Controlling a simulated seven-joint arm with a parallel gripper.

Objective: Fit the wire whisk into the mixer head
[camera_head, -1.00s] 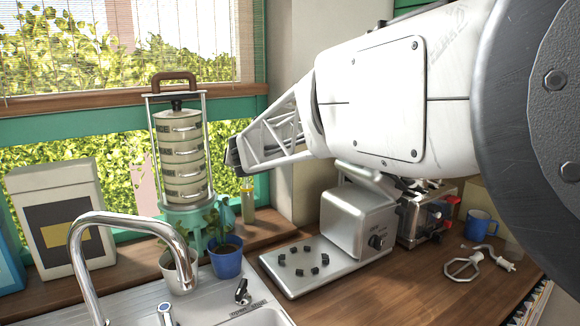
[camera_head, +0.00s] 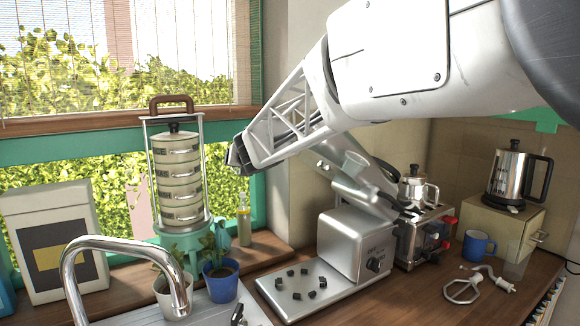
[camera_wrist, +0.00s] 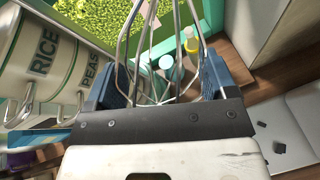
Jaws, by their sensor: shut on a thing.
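The wire whisk (camera_wrist: 123,45) shows as thin looped metal wires between the two blue fingers of my gripper (camera_wrist: 163,78) in the wrist view. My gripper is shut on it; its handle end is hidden. In the head view my gripper (camera_head: 238,158) is in front of the window, left of the mixer and above its base, and the whisk cannot be made out. The silver mixer (camera_head: 352,246) stands on the counter with its head (camera_head: 357,183) tilted up, partly covered by my arm. Its flat base plate (camera_head: 275,298) carries several small black pegs.
A stack of cream tins (camera_head: 180,185) in a carrier stands left of my gripper, with potted plants (camera_head: 220,283) below. A toaster (camera_head: 425,235), blue mug (camera_head: 478,244), kettle (camera_head: 518,172) and another beater (camera_head: 462,290) are at the right. The tap (camera_head: 115,245) is at front left.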

